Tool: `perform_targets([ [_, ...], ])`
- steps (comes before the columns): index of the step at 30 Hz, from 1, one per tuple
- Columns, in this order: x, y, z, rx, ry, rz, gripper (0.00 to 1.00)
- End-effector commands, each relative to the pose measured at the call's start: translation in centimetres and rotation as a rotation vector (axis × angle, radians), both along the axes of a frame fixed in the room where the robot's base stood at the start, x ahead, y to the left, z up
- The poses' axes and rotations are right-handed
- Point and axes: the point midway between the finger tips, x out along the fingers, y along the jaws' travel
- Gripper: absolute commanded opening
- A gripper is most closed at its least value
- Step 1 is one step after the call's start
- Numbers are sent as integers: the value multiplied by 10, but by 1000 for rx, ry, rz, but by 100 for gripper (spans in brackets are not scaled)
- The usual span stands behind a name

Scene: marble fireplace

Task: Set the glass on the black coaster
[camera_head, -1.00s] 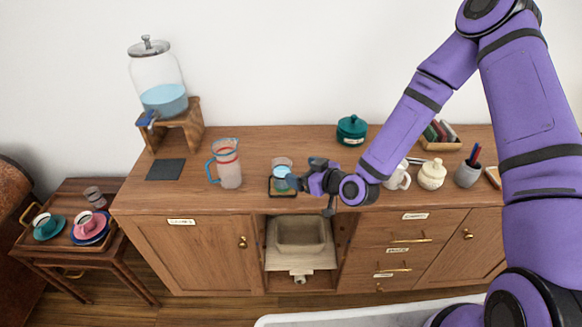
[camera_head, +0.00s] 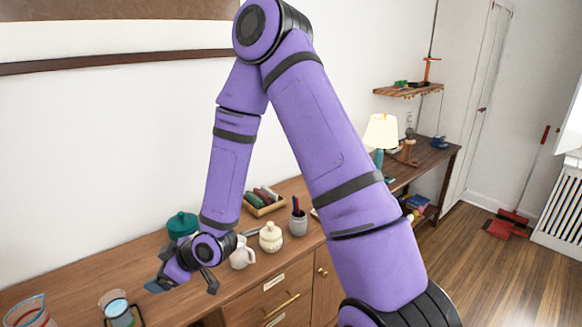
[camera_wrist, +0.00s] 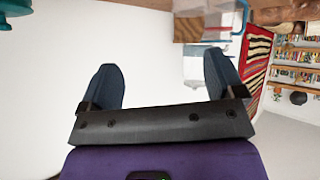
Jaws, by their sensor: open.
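The glass (camera_head: 114,306) with light blue liquid stands upright on the wooden cabinet top, low at the left in the head view. A dark-rimmed square coaster (camera_head: 139,317) shows at its base and is partly cut off by the picture edge. The glass appears to stand on or within it. My gripper (camera_head: 180,284) is to the right of the glass, apart from it. In the wrist view my gripper (camera_wrist: 162,78) shows two dark blue fingers spread wide, with nothing between them.
A pitcher (camera_head: 30,312) is left of the glass. A teal lidded pot (camera_head: 182,224), white mug (camera_head: 242,254), cream jar (camera_head: 271,237), pen cup (camera_head: 298,222) and wooden tray (camera_head: 264,208) stand right of or behind my gripper. A lamp (camera_head: 381,132) stands farther right.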

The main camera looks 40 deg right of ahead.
Motion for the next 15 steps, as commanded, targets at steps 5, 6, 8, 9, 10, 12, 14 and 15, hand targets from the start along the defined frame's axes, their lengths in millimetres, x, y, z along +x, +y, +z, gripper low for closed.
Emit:
perform_targets([
  [5, 1, -28, 38, -125, 48, -54, 88],
  [6, 0, -35, 47, -149, 60, -72, 88],
  [8, -2, -45, 61, -182, 79, -99, 88],
  [9, -4, -51, 70, -203, 92, -119, 88],
  [10, -6, -56, 77, -218, 100, -135, 88],
  [12, -11, -67, 94, -247, 122, -174, 88],
  [14, -17, -76, 109, -268, 140, -210, 88],
  [15, -21, -82, 119, -280, 153, -236, 88],
])
